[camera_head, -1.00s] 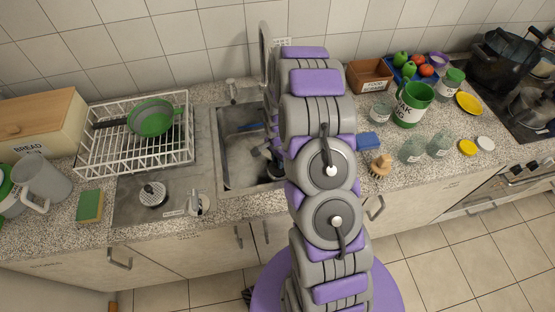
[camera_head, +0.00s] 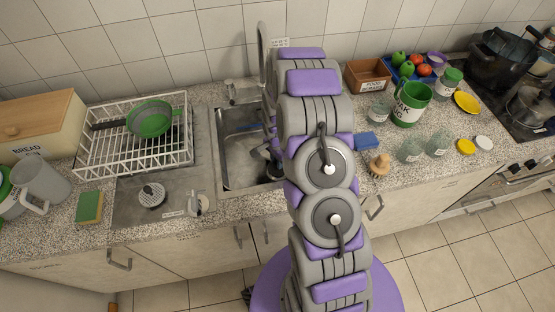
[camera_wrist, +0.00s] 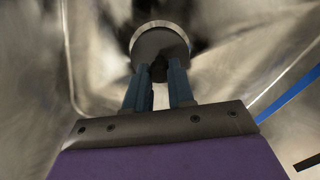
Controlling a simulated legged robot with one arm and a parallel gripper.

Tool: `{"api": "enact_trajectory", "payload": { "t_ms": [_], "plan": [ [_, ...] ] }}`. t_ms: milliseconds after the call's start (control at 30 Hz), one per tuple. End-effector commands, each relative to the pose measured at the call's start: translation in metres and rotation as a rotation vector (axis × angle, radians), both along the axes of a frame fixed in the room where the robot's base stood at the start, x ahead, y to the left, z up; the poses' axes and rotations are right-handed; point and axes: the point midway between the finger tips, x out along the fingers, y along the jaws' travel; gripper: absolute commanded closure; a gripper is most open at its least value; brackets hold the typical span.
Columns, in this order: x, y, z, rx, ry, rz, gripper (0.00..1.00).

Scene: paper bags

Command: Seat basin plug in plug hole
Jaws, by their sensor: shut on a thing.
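My gripper (camera_wrist: 154,78) is down inside the steel sink basin (camera_head: 238,168). In the wrist view its two blue-grey fingers are closed on the basin plug (camera_wrist: 160,47), a dark round disc with a pale metallic rim. The plug is at the fingertips, with blurred, shiny basin walls around it. I cannot tell whether it touches the basin floor. The plug hole cannot be made out in either view. In the head view my arm covers the right part of the basin.
A tall tap (camera_head: 263,55) stands behind the basin. A blue object lies inside it near the back. Right are a blue sponge (camera_head: 366,141), a wooden brush (camera_head: 380,165) and jars.

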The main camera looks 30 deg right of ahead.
Motion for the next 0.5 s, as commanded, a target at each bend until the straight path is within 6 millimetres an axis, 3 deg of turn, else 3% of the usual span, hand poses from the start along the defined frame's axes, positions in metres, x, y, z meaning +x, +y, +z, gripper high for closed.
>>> {"api": "enact_trajectory", "payload": {
  "t_ms": [500],
  "plan": [
    [0.0000,-0.0001,-0.0105,0.000,0.000,-0.001,1.00]
  ]
}}
